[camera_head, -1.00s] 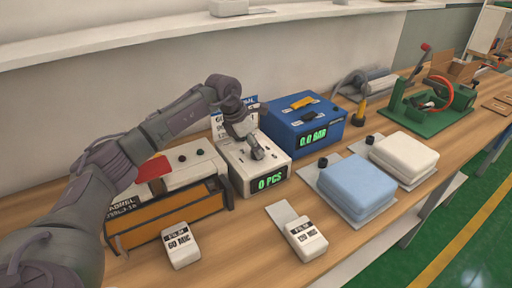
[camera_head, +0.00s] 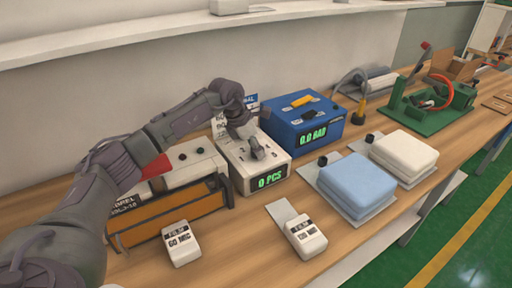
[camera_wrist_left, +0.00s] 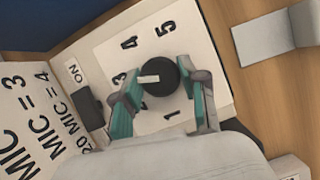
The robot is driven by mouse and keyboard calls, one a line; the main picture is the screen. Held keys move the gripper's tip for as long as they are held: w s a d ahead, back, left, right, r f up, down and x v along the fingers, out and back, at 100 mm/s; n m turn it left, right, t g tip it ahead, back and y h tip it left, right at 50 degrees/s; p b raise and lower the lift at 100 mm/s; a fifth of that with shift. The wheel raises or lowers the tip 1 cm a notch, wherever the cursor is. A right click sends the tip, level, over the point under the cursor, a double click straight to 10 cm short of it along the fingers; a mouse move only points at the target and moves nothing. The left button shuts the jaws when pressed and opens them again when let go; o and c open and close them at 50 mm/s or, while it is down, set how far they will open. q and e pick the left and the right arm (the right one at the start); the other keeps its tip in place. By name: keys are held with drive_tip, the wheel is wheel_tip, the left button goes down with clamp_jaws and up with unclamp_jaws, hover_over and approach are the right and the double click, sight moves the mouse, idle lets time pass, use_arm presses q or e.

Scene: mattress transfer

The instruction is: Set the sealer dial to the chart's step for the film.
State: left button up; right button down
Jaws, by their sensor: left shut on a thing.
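My left gripper (camera_head: 257,153) is over the top of the white box (camera_head: 240,178) with the green "0 PCS" display. In the left wrist view its teal fingers (camera_wrist_left: 163,100) are closed on the sides of a round black dial knob (camera_wrist_left: 160,76). The knob's white mark points left, toward the 3. The figures 1 to 5 stand around it on a white plate (camera_wrist_left: 105,52); the 2 is partly hidden by a finger. A chart (camera_wrist_left: 30,125) beside it shows "MIC = 3" and "MIC = 4" lines, partly cut off. A film pack (camera_head: 181,244) reads 60 MIC. My right gripper is not in view.
A second film pack (camera_head: 306,238) has a blurred label. A blue box (camera_head: 300,122) stands right of the white box. Blue (camera_head: 357,183) and cream (camera_head: 404,153) pads lie further right. An orange-fronted device (camera_head: 170,215) stands left, under my arm. A black ON switch (camera_wrist_left: 88,106) is near the dial.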

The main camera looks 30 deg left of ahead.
use_arm(q)
drive_tip(key=n+t+y, duration=0.1)
drive_tip(key=n, duration=0.3)
drive_tip(key=shift+d, duration=0.1)
drive_tip(key=n+y+b, duration=0.1)
drive_tip(key=n, duration=0.2)
drive_tip(key=shift+d+n+y, duration=0.1)
drive_tip(key=shift+n+y, duration=0.6)
drive_tip(key=shift+n, duration=0.6)
drive_tip(key=shift+r, duration=0.1)
drive_tip(key=o, duration=1.1)
drive_tip(key=v, duration=1.2)
drive_tip(key=shift+d, duration=0.1)
